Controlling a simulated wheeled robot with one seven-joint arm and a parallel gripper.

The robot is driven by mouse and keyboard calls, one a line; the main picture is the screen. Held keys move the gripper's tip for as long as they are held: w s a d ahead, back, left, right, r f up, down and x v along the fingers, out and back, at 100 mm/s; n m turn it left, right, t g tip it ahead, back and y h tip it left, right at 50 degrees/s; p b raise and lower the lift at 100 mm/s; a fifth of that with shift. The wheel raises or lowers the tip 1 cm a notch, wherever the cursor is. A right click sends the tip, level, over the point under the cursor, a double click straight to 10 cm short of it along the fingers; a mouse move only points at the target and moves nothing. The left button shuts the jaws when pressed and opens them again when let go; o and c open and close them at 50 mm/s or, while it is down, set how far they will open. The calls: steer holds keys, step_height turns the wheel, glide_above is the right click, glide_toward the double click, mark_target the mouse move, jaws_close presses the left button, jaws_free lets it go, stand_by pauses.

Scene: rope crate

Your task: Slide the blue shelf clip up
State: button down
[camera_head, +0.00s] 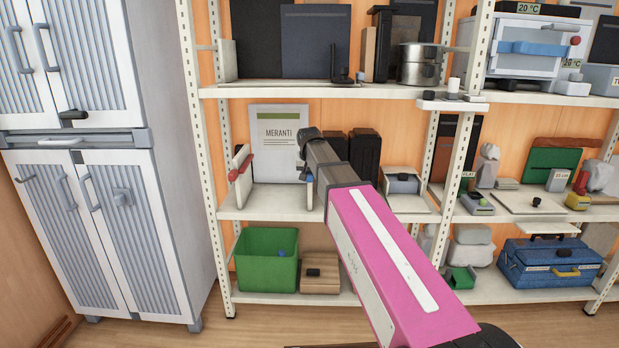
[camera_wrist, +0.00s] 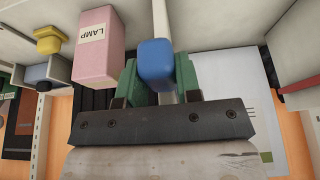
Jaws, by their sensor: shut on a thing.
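The blue shelf clip (camera_wrist: 156,60) is between the two green fingers of my gripper (camera_wrist: 157,78) in the wrist view, and the fingers are closed on its sides. A pale upright bar runs behind the clip. In the head view only a small blue bit of the clip (camera_head: 309,178) shows, just left of my arm, by a white divider (camera_head: 309,196) on the middle shelf. My arm hides most of the gripper there.
A white divider with a red clip (camera_head: 233,175) stands to the left on the same shelf (camera_head: 262,204). A MERANTI board (camera_head: 279,128) is behind. A pink LAMP box (camera_wrist: 97,55) is beside the gripper in the wrist view. A green crate (camera_head: 258,277) stands below.

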steer(key=shift+r, duration=0.2)
steer(key=c, duration=0.8)
jaws_free()
steer(key=v, duration=1)
steer(key=shift+s+r, duration=0.2)
steer(key=shift+r, duration=0.15)
steer(key=shift+f, duration=0.1)
steer(key=s+d+f+g, duration=0.1)
steer(key=s+d+f, duration=0.3)
steer(key=s+f, duration=0.4)
steer(key=s+d+f+g, duration=0.2)
steer(key=s+d+f, duration=0.3)
steer(key=f, duration=1.2)
steer(key=s+d+f+g, duration=0.1)
steer(key=s+d+f, duration=0.4)
steer(key=s+f, duration=0.6)
step_height(320, 180, down, 2)
steer(key=shift+d+f+n, duration=0.1)
steer(key=shift+d+n, duration=0.05)
steer(key=shift+n, duration=0.25)
